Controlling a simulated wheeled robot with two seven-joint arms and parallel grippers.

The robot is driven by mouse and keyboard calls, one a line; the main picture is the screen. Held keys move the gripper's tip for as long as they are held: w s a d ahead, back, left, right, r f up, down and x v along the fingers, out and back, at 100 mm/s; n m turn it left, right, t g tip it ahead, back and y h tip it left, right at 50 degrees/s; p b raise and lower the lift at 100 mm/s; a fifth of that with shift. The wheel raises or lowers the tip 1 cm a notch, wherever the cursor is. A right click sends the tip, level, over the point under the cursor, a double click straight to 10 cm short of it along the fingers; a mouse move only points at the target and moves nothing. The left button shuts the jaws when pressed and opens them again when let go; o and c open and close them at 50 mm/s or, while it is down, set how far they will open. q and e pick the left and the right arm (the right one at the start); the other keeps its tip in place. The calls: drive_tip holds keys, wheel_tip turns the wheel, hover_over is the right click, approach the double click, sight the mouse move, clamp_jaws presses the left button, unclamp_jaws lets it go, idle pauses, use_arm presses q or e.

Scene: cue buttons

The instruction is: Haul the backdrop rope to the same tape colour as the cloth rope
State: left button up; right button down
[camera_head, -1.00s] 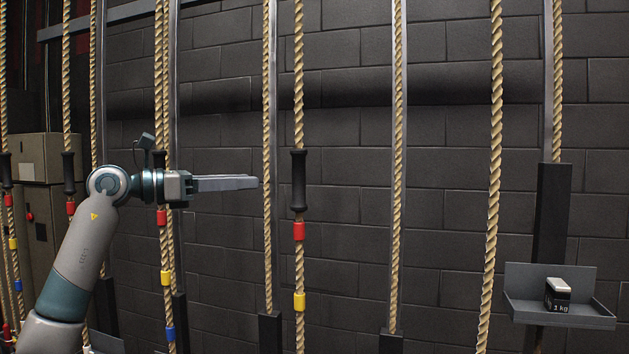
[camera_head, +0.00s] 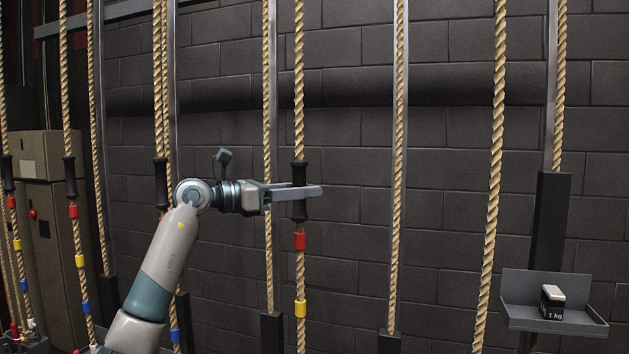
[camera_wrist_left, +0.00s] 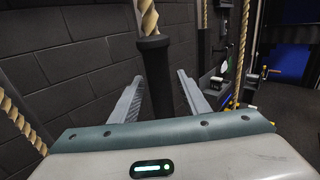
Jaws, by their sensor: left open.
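A rope with a black handle (camera_head: 299,208) hangs left of centre in the head view. Below the handle are a red tape (camera_head: 300,241) and a yellow tape (camera_head: 300,308). My left gripper (camera_head: 314,191) is open at this handle. In the left wrist view the handle (camera_wrist_left: 156,70) stands upright between the spread fingers of the gripper (camera_wrist_left: 159,78). Other ropes to the left have handles (camera_head: 70,175) and red (camera_head: 73,211), yellow (camera_head: 80,261) and blue (camera_head: 86,307) tapes. No label shows which rope is backdrop or cloth. My right gripper is not in view.
A dark block wall (camera_head: 345,150) stands behind the ropes. A grey tray (camera_head: 515,318) with a 1 kg weight (camera_head: 552,301) is at lower right. Plain ropes hang beside metal rails (camera_head: 404,120). A cabinet (camera_head: 45,230) stands at far left.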

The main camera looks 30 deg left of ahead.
use_arm(q)
drive_tip(key=shift+p+x, duration=0.5)
drive_tip(key=shift+x, duration=1.2)
drive_tip(key=shift+s, duration=0.1)
clamp_jaws()
